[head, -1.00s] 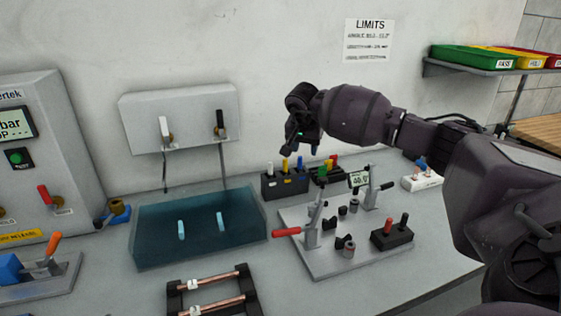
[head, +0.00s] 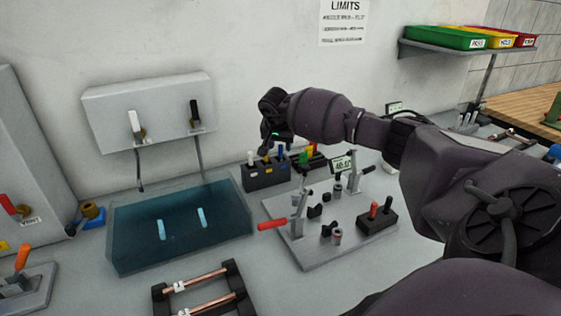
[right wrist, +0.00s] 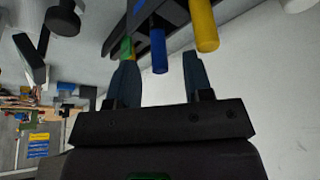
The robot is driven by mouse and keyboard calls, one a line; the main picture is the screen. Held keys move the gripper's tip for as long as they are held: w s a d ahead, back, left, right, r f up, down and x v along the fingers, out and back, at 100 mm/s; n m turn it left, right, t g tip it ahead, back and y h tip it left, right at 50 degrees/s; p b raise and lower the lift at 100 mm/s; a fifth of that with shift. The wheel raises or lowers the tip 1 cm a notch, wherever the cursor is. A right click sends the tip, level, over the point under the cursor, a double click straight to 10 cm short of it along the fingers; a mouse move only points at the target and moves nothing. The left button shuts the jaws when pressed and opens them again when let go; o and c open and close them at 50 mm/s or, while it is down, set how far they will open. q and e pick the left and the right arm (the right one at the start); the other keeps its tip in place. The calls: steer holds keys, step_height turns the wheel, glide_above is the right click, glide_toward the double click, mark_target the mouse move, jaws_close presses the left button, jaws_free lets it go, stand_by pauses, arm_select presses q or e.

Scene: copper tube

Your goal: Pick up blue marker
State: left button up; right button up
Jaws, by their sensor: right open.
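The blue marker (head: 281,152) stands upright in a dark marker holder (head: 267,178) at the back of the bench, beside a yellow and a white marker. My right gripper (head: 276,147) is above the holder, pointing down, its fingers partly hidden by its own body. In the right wrist view the gripper (right wrist: 160,72) is open and empty. The blue marker (right wrist: 159,50) shows between the fingertips, a little nearer the left finger; I see no contact. The yellow marker (right wrist: 203,25) is close beyond the right fingertip. My left gripper is not in view.
A clamp fixture plate (head: 310,262) with a red-handled toggle clamp stands in front of the holder. A blue translucent tank (head: 180,235) is to the left. A rack (head: 205,290) holds copper tubes. A second, dark holder with coloured items sits just right of the marker holder.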

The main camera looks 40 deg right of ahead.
steer(key=x, duration=0.3)
steer(key=shift+f, duration=0.1)
jaws_close()
